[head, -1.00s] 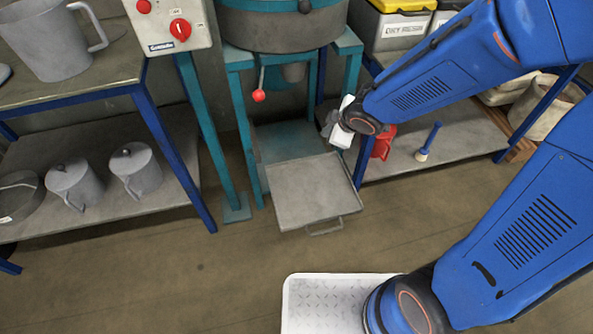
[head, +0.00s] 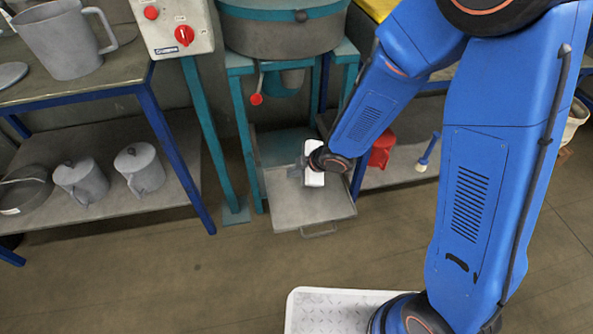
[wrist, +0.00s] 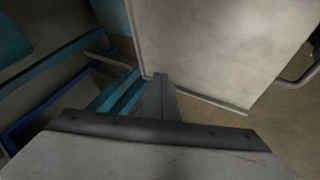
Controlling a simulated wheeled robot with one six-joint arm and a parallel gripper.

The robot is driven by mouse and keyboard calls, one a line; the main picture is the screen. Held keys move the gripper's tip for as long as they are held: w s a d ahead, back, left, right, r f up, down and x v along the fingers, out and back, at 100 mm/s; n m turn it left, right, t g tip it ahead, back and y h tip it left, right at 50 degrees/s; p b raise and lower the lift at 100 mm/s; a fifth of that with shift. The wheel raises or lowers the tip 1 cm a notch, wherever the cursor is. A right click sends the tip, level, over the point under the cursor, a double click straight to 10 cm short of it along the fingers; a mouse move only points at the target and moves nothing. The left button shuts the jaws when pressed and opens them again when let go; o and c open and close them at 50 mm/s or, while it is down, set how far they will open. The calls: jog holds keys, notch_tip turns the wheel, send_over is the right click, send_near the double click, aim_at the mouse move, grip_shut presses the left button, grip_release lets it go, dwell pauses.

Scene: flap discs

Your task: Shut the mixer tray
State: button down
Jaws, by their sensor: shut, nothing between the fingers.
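The mixer tray (head: 312,211) is a flat grey tray pulled out from the teal mixer stand (head: 236,120), low down, with a wire handle (head: 320,231) on its front edge. My gripper (head: 297,174) is over the rear part of the tray, under the mixer drum (head: 284,30). In the wrist view the fingers (wrist: 160,82) are together with nothing between them, and the tray (wrist: 215,45) fills the upper right. I cannot tell whether the fingertips touch the tray. The tray handle (wrist: 300,72) shows at the right edge there.
A bench (head: 150,80) with grey jugs stands at left. A control box (head: 172,28) with red knobs is beside the mixer. A lower shelf at right (head: 400,165) holds a red item (head: 382,148) and a blue-handled tool (head: 428,152).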

aim_at(278, 170)
jog(key=x, duration=0.6)
jog(key=shift+f, duration=0.15)
jog(key=w, duration=0.1)
jog(key=w+a, duration=0.1)
jog(key=w, duration=0.1)
jog(key=shift+w, duration=0.45)
jog(key=shift+w+a, duration=0.1)
